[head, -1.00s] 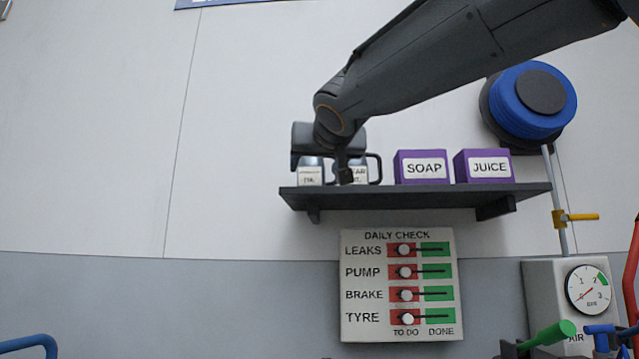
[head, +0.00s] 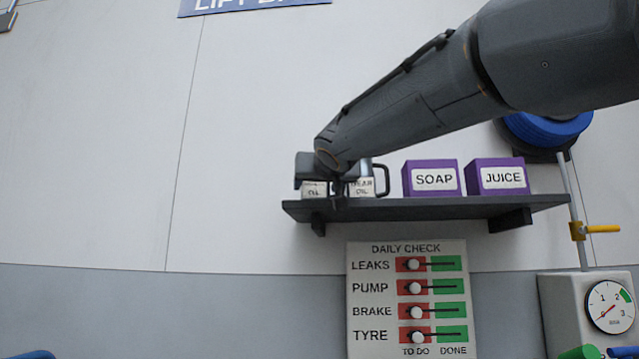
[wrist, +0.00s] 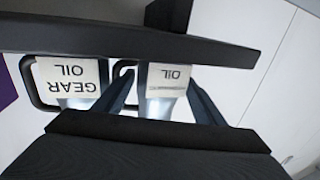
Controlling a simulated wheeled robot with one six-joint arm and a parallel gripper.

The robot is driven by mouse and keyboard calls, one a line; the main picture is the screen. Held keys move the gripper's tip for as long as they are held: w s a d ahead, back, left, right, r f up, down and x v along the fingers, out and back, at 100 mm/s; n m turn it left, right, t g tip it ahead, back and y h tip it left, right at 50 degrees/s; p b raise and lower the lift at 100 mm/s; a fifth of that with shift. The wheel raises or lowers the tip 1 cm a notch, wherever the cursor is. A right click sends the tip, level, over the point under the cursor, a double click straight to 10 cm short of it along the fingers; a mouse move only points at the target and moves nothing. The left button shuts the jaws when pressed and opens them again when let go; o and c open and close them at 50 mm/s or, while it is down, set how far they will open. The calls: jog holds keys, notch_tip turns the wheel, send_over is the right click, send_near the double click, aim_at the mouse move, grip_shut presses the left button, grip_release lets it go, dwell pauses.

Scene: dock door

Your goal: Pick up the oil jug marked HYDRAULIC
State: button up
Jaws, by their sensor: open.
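A jug with a white label (head: 314,191) stands at the left end of the wall shelf. I read "OIL" on it, but the word with it is covered or too small to read. In the wrist view, which is upside down, this jug (wrist: 167,78) lies between the two fingers of my gripper (wrist: 160,92). My gripper (head: 323,187) is open in front of it, and I see no clear contact. The GEAR OIL jug (head: 362,188) stands close to its right, handle outward; it shows at left in the wrist view (wrist: 70,80).
The dark shelf (head: 420,209) also holds a purple SOAP box (head: 432,178) and a purple JUICE box (head: 497,177). Below hangs a DAILY CHECK board (head: 410,300). A gauge box (head: 560,310) is at lower right. Wall left of the shelf is bare.

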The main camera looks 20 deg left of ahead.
jog(key=shift+w, duration=0.1)
jog(key=shift+c, duration=0.3)
jog(key=c, duration=0.9)
jog(key=shift+c, duration=0.2)
jog(key=shift+r, duration=0.2)
